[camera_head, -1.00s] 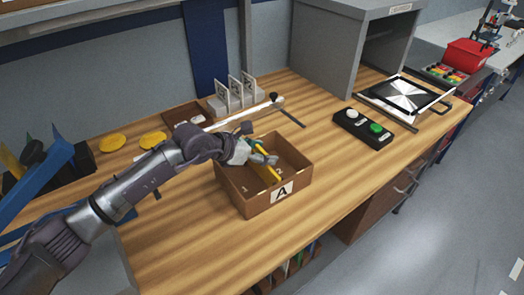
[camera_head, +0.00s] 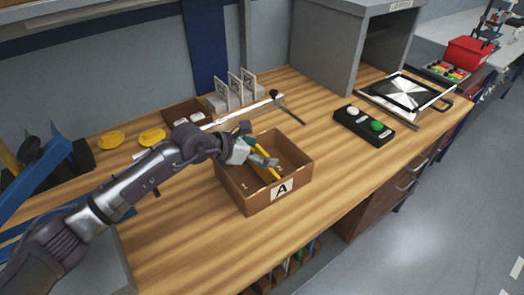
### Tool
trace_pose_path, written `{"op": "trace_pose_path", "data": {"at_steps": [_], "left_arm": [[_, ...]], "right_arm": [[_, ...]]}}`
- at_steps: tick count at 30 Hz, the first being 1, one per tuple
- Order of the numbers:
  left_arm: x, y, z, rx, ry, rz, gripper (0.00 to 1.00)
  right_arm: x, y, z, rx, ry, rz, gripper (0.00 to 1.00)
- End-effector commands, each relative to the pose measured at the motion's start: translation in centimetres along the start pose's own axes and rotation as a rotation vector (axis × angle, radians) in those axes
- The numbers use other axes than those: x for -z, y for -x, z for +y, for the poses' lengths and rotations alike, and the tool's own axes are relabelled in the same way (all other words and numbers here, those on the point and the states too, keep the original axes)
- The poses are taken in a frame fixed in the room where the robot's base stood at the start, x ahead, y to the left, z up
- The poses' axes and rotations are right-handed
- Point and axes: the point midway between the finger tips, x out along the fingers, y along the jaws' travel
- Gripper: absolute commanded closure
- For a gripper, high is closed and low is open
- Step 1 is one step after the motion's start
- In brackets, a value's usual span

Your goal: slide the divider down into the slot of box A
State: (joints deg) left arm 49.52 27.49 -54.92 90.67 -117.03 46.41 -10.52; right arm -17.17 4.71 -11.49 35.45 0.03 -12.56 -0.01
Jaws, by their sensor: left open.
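Box A (camera_head: 237,198) is an open brown box with a white "A" label on its front wall, standing on the wooden bench. A yellow divider (camera_head: 272,174) is inside it, partly hidden by my left gripper. My left gripper (camera_head: 268,161) is over the box opening, right at the divider, with its fingers open. The slot and the divider's lower edge are too small and covered to tell how deep it sits. My right gripper is not in view.
A black control box with white and green buttons (camera_head: 363,125) stands to the right. Upright numbered plates in a rack (camera_head: 232,97) and a smaller brown tray (camera_head: 188,112) are behind. Yellow discs (camera_head: 152,136) lie at left. The bench in front of the control box is clear.

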Motion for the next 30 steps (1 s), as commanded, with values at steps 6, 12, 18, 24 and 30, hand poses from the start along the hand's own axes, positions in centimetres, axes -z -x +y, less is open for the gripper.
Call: {"op": "trace_pose_path", "data": {"at_steps": [6,12,18,24,30], "left_arm": [[0.0,3.7,0.1,-0.002,-0.002,-0.001,0.10],[0.1,8.0,0.1,-0.003,-0.002,0.000,0.10],[0.0,10.8,0.0,-0.001,0.000,0.000,0.10],[0.0,11.7,0.0,0.000,0.000,0.000,0.10],[0.0,11.7,0.0,0.000,0.000,0.000,0.10]], "right_arm": [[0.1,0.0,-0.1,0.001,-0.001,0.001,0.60],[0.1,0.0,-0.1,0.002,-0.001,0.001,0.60],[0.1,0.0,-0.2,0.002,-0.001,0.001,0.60],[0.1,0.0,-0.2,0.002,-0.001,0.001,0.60],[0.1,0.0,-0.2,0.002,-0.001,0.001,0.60]]}}
